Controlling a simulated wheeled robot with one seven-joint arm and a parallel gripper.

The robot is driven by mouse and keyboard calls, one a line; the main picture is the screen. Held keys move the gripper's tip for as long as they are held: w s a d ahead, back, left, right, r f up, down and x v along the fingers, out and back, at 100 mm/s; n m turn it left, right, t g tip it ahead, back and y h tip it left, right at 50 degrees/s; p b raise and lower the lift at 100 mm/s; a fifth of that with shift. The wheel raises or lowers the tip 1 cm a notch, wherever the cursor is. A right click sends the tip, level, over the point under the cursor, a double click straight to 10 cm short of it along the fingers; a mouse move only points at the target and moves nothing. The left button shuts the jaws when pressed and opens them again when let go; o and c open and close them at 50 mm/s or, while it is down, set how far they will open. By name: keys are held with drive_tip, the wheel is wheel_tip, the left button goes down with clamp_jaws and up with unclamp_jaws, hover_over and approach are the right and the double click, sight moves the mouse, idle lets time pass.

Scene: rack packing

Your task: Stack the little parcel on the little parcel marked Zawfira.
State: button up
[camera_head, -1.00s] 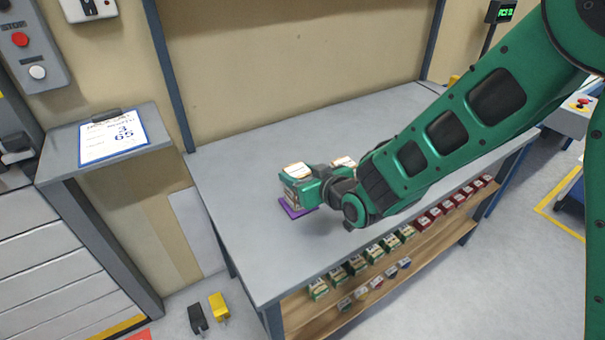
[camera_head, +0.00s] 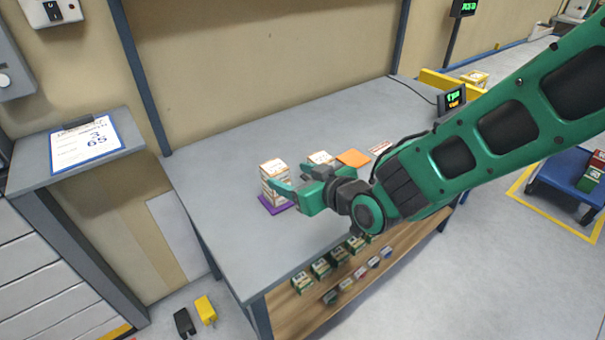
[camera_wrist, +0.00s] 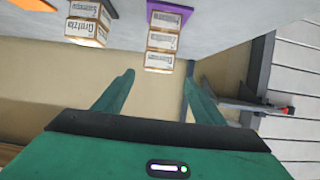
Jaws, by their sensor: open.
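A stack of small white-and-orange parcels (camera_head: 274,178) stands upright on a purple mat (camera_head: 274,205). In the wrist view, upside down, this stack (camera_wrist: 163,41) shows three parcels, one on another. A shorter stack of similar parcels (camera_head: 320,158) stands to its right; it also shows in the wrist view (camera_wrist: 88,22). The labels are too small for me to read surely, so I cannot tell which is Zawfira. My gripper (camera_head: 291,181) is open, with its fingers spread and empty, just right of the purple-mat stack. The wrist view shows bare space between the fingertips (camera_wrist: 157,79).
An orange mat (camera_head: 353,158) lies behind my gripper, with a flat light item (camera_head: 381,147) beyond it. A wooden shelf (camera_head: 290,327) below the table holds several small boxes. A small display (camera_head: 452,101) stands at the table's far right. The left tabletop is clear.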

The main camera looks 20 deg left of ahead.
drive_tip(key=w+d+m+h, duration=0.2)
drive_tip(key=d+m+h, duration=0.25)
drive_tip(key=d, duration=1.35)
drive_tip(key=w+d+m+h, duration=0.25)
drive_tip(key=d+h, duration=0.25)
drive_tip(key=d, duration=1.4)
drive_tip(key=s+d+r+m+g+h, duration=0.15)
drive_tip(key=s+d+m+g, duration=0.35)
drive_tip(key=s+d, duration=1)
drive_tip(key=s+d+r+m+g, duration=0.1)
drive_tip(key=s+d+m+g, duration=0.2)
drive_tip(key=s, duration=0.9)
drive_tip(key=d+m, duration=0.2)
drive_tip(key=d, duration=0.2)
drive_tip(key=shift+s+r, duration=0.25)
drive_tip(key=shift+s, duration=0.1)
